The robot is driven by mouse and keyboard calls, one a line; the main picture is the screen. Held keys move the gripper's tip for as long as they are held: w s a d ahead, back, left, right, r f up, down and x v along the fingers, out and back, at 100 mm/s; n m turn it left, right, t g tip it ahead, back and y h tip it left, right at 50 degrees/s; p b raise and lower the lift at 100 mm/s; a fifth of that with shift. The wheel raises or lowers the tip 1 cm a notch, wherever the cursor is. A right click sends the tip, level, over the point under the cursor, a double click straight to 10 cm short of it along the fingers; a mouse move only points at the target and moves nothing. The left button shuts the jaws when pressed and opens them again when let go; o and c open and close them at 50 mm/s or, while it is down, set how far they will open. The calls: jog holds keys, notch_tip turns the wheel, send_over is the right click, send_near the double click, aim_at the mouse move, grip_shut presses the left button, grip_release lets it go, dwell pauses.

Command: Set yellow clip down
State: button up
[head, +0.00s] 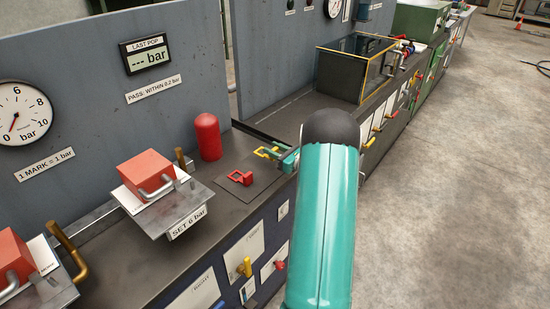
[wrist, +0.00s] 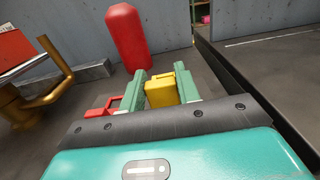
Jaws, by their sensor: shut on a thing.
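The yellow clip (wrist: 160,93) sits between the two pale green fingers of my gripper (wrist: 161,76) in the wrist view. My gripper is shut on it. In the head view the yellow clip (head: 266,152) shows at the tip of my gripper (head: 280,156), over the bench by the dark mat. I cannot tell whether the clip touches the surface. My arm hides part of the gripper in the head view.
A red clip (head: 240,178) lies on the dark mat (head: 262,187), left of my gripper. A red cylinder (head: 207,137) stands behind it. A red block (head: 146,171) on a metal plate is at the left. A glass-fronted box (head: 355,70) stands farther along the bench.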

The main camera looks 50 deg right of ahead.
jog(key=shift+w+d+f, duration=0.25)
jog(key=shift+d+f, duration=0.15)
jog(key=shift+f, duration=0.1)
jog(key=shift+w+d+f, duration=0.1)
jog(key=shift+f, duration=1.55)
jog(key=shift+f, duration=0.15)
jog(key=o, duration=1)
jog(key=shift+c, duration=0.2)
jog(key=shift+s, duration=0.25)
jog(key=s+d, duration=0.1)
jog(key=s, duration=1)
jog(key=shift+s, duration=0.25)
